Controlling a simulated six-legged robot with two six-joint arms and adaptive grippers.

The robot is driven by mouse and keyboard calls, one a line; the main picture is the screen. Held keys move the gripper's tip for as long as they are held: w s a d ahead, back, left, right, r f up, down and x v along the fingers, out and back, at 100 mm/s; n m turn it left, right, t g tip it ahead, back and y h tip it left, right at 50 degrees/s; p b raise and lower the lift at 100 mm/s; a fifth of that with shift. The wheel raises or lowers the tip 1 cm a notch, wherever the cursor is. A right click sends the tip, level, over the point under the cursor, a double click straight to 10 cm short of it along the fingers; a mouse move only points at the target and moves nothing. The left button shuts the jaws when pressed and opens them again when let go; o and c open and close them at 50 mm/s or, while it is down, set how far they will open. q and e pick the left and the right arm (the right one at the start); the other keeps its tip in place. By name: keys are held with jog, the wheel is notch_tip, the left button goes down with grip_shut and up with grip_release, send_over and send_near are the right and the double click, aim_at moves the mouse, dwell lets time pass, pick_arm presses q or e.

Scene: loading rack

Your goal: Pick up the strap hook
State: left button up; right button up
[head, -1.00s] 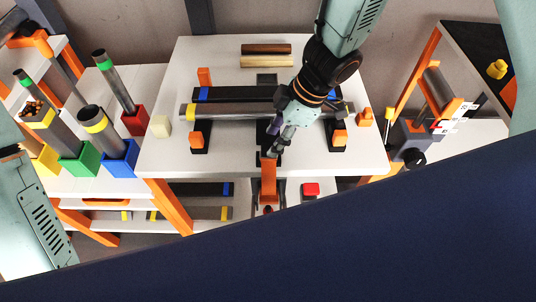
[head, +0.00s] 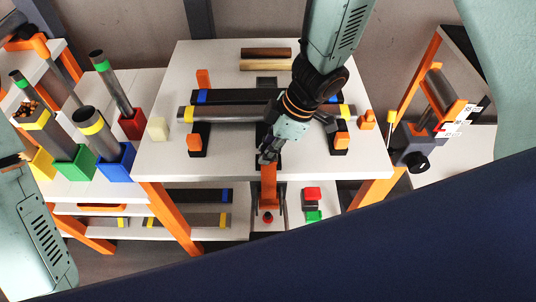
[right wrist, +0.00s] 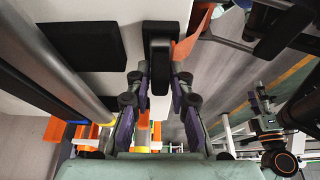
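My right gripper (head: 268,157) is at the front edge of the white table in the head view, pointing down. In the right wrist view its two purple-padded fingers (right wrist: 160,90) are apart. A black block-like piece (right wrist: 159,65) reaches between or just behind the fingertips; I take it for the strap hook, but its shape is partly hidden. No closed grip on it shows. An orange piece (head: 268,185) hangs at the table edge just below the gripper, and orange also shows beside the black piece in the wrist view (right wrist: 190,38). My left gripper is out of view.
On the white table (head: 350,160), a grey tube (head: 235,113) lies across black supports with orange stops (head: 194,142). Coloured holders with tubes stand left, including a blue one (head: 117,162). A red button (head: 312,193) and a green one (head: 313,216) are below the table.

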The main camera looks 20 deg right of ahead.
jog(key=shift+d, duration=0.1)
grip_shut()
notch_tip(320, 180, up, 10)
jog(key=p, duration=0.5)
jog(key=shift+p, duration=0.35)
dwell(0.4)
